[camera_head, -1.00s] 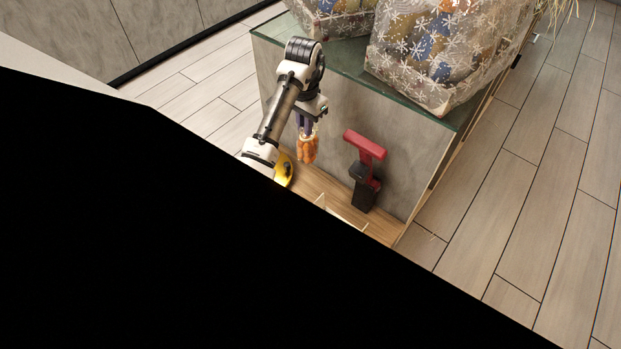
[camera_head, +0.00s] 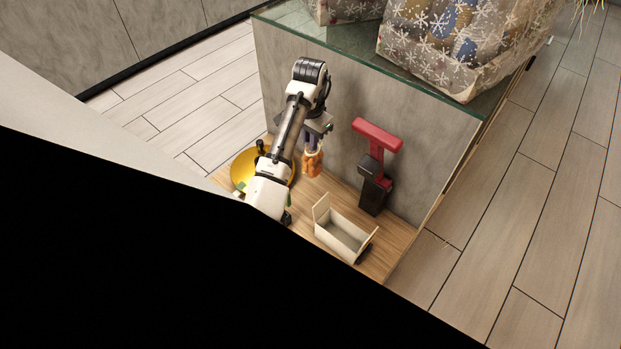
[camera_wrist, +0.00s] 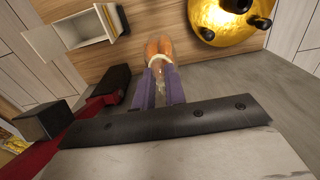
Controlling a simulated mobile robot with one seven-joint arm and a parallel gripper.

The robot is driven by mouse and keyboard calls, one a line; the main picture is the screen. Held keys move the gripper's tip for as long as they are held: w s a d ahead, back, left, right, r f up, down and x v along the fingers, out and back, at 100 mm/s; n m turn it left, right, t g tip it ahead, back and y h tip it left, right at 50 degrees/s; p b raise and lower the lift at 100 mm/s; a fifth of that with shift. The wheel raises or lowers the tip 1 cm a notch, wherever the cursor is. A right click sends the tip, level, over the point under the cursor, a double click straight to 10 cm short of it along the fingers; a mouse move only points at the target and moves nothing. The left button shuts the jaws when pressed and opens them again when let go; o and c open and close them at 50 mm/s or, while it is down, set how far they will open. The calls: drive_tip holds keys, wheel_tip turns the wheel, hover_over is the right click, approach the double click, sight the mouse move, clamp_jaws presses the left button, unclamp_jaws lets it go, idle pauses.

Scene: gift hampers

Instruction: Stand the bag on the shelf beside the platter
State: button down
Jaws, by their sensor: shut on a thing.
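The bag (camera_head: 312,164) is small and orange, with a pale tie at its neck. It hangs upright below my gripper (camera_head: 311,143), low over the wooden shelf (camera_head: 295,212); I cannot tell whether its base touches the wood. In the wrist view, the purple fingers of my gripper (camera_wrist: 158,90) are shut on the neck of the bag (camera_wrist: 158,48). The platter (camera_head: 243,168) is round and gold, left of the bag and partly hidden behind my arm. The platter also shows in the wrist view (camera_wrist: 225,35), with dark round-topped things on it.
An open cream box (camera_head: 343,238) stands at the shelf's front right. A red and black tool-like object (camera_head: 375,180) stands right of the bag. A grey panel (camera_head: 340,95) rises behind the shelf, under a glass top (camera_head: 340,50) with patterned wrapped hampers (camera_head: 445,50).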

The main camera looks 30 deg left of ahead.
wheel_tip(320, 180, down, 14)
drive_tip(key=shift+f+b, duration=0.15)
drive_tip(key=shift+b, duration=0.9)
drive_tip(key=c, duration=1.8)
unclamp_jaws()
drive_tip(key=o, duration=0.3)
drive_tip(key=shift+o, duration=0.2)
wheel_tip(320, 180, up, 12)
drive_tip(key=shift+r+p, duration=0.1)
drive_tip(key=shift+p, duration=0.95)
drive_tip(key=shift+w, duration=0.1)
